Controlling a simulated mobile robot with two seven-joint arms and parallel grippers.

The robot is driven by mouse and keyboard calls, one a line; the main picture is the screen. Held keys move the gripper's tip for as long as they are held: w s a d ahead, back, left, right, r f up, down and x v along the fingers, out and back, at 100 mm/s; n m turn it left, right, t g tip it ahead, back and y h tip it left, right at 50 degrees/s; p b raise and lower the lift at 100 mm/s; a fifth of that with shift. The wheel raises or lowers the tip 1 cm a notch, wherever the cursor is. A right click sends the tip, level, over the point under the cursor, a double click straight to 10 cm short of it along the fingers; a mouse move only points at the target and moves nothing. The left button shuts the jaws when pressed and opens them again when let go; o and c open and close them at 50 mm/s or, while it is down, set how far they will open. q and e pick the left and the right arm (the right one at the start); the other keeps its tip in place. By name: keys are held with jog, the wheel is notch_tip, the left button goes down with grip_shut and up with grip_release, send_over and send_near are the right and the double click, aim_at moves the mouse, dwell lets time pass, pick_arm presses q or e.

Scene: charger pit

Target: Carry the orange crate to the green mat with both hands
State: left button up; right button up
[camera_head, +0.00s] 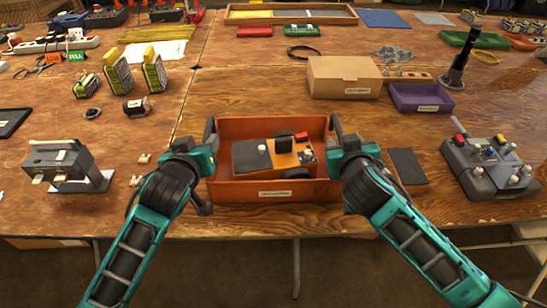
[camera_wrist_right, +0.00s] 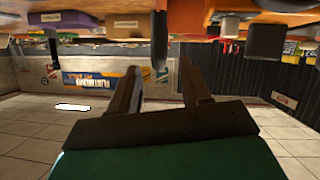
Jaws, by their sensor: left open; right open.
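The orange crate (camera_head: 226,192) sits on the wooden table near its front edge, in the middle of the head view. It holds an orange device (camera_head: 286,155) with a red button, beside a grey panel (camera_head: 251,156). My left gripper (camera_head: 207,148) is open at the crate's left wall. My right gripper (camera_head: 342,150) is open at its right wall. I cannot tell whether the fingers touch the walls. I cannot make out a green mat.
A cardboard box (camera_head: 344,77) and a purple bin (camera_head: 420,98) stand behind and to the right. A dark flat pad (camera_head: 408,166) and a grey control box (camera_head: 489,169) lie right of the crate. A grey device (camera_head: 62,163) stands at left. Bare wood lies behind the crate.

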aim_at(206, 136)
pick_arm(q)
jog(key=shift+x, duration=3.15)
pick_arm(e)
jog(key=shift+x, duration=3.15)
pick_arm(q)
jog(key=shift+c, duration=0.5)
pick_arm(e)
jog(key=shift+c, duration=0.5)
pick_arm(q)
grip_shut()
pick_arm(e)
grip_shut()
pick_arm(q)
jog(key=shift+w+r, duration=0.1)
jog(key=shift+r, duration=0.2)
pick_arm(e)
jog(key=shift+w+r, duration=0.1)
jog(key=shift+r, duration=0.15)
